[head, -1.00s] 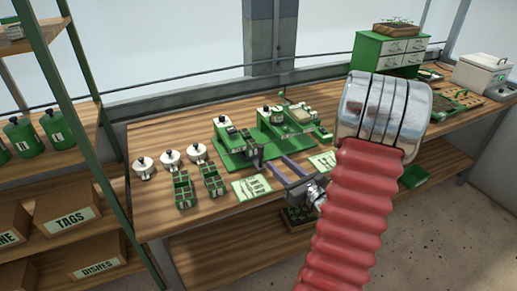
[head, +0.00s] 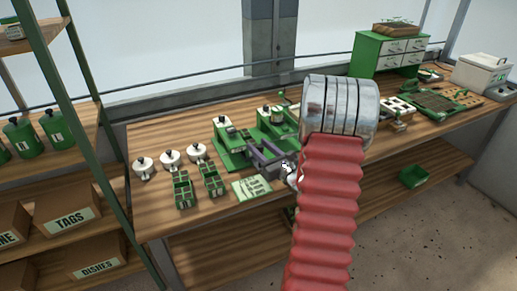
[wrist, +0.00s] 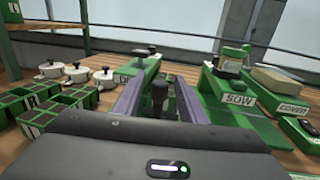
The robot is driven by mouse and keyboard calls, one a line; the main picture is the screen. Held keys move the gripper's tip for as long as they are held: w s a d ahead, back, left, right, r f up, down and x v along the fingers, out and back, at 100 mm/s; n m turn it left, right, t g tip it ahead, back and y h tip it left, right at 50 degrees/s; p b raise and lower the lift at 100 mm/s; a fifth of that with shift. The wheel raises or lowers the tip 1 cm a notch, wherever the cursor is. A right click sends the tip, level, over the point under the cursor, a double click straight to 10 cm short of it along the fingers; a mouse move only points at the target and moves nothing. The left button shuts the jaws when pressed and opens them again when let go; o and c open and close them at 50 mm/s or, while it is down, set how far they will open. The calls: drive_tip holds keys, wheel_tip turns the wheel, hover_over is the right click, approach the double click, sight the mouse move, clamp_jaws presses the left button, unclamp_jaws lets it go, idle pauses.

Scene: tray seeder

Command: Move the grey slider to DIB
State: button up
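The green seeder (head: 235,160) stands on the bench, and it also shows in the wrist view (wrist: 225,115). A dark grey upright post (wrist: 158,96), which looks like the grey slider's handle, stands between my fingers in the wrist view. My gripper (wrist: 160,80) is open, with one purple finger on each side of the post and gaps showing. In the head view my gripper (head: 256,149) is at the seeder's front. The DIB station (wrist: 122,78) is at the left; only its label's first letter shows beside my left finger. The SOW station (wrist: 240,99) is to the right.
The COVER station (wrist: 291,108) is at the far right of the seeder. Green divided boxes (wrist: 40,112) and white lidded pots (wrist: 76,73) stand to the left. A printed card (head: 251,188) lies in front. A green cabinet (head: 388,52) stands at the back right.

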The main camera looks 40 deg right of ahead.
drive_tip(key=shift+c, duration=0.5)
clamp_jaws()
